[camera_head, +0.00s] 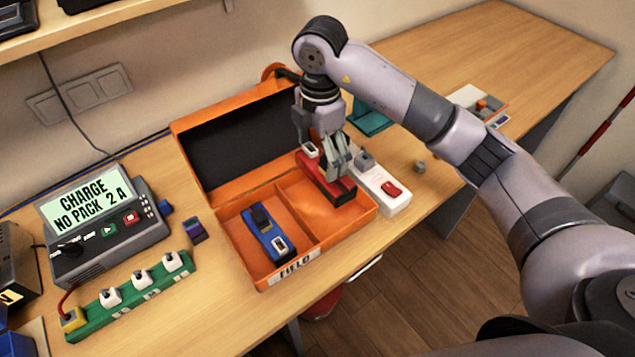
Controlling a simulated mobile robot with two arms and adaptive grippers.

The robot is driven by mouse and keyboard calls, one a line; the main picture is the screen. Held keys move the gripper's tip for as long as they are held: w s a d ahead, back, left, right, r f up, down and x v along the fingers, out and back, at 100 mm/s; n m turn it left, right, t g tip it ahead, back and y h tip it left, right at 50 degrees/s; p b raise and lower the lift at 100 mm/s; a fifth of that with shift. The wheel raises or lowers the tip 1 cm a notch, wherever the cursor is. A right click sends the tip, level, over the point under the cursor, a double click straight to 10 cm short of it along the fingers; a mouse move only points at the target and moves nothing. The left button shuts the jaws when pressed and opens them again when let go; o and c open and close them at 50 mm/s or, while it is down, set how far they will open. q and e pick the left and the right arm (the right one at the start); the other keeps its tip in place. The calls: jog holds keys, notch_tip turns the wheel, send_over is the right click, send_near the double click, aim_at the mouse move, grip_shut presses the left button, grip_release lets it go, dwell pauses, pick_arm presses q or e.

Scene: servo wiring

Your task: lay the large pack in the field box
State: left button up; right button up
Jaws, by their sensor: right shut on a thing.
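The orange field box (222,238) stands open on the bench, marked FIELD, with its lid tilted back and a divider making two compartments. My right gripper (338,168) points down over the right compartment and is shut on a long red pack (318,182) with dark and light end parts, which I take for the large pack. The red pack is at the back right of that compartment; I cannot tell whether it touches the floor. A blue device (268,235) with a black top part lies in the left compartment. My left gripper is not in view.
A white block with a red switch (390,188) stands close to the box's right side. At left are a charger (105,235) reading "CHARGE NO PACK 2 A", a green strip (125,298) with white plugs, and a small purple-blue block (194,230). The bench's far right is mostly clear.

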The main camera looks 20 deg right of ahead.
aim_at(320, 171)
notch_tip(320, 171, down, 4)
jog(key=shift+f+p, duration=0.25)
jog(key=shift+p, duration=0.2)
jog(key=shift+f, duration=0.5)
notch_tip(320, 171, down, 3)
jog(key=shift+f+p, duration=0.15)
jog(key=shift+p, duration=0.3)
jog(key=shift+f, duration=0.4)
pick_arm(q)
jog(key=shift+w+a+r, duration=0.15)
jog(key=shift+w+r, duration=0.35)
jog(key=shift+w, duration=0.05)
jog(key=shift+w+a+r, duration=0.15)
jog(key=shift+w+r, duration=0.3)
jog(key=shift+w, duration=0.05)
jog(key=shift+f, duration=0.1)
pick_arm(e)
jog(key=shift+f, duration=0.1)
jog(key=o, duration=1.7)
